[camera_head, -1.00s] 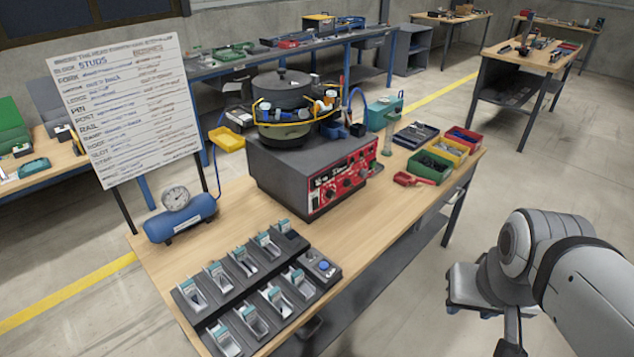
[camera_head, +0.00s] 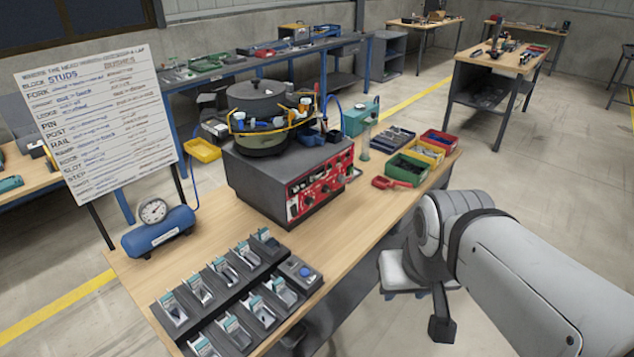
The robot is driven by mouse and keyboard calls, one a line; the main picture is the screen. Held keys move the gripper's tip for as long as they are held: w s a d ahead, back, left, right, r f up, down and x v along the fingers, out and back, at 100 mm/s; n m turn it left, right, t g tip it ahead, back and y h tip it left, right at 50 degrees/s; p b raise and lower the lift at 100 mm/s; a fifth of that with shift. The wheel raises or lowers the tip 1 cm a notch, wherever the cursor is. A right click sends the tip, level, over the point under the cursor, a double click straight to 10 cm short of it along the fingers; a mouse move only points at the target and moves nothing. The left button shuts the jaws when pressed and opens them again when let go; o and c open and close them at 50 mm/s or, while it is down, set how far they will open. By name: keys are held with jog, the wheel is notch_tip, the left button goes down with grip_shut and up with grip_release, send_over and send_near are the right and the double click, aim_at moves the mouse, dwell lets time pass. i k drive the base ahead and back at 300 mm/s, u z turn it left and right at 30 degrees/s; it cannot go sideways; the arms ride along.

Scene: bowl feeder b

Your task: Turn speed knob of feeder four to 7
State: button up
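The bowl feeder (camera_head: 262,108) stands on a dark grey control box on the wooden table. The box has a red front panel (camera_head: 318,186) with several dark knobs and small controls, facing right and toward me. The knob labels and settings are too small to read, and I cannot tell which knob is the speed knob or whether this is feeder four. My arm reaches in from the right. My gripper (camera_head: 441,318) hangs at the arm's end past the table's right edge, apart from the panel. Its fingers are not clear enough to tell open from shut.
Parts trays (camera_head: 238,282) fill the table's near end. A blue tank with a gauge (camera_head: 158,232) stands at the left edge, by a whiteboard (camera_head: 95,125). Red, yellow and green bins (camera_head: 408,170) and a red scoop (camera_head: 390,183) lie right of the feeder. Bare wood lies before the panel.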

aim_at(309, 200)
jog(key=i, duration=0.9)
jog(key=u, duration=0.05)
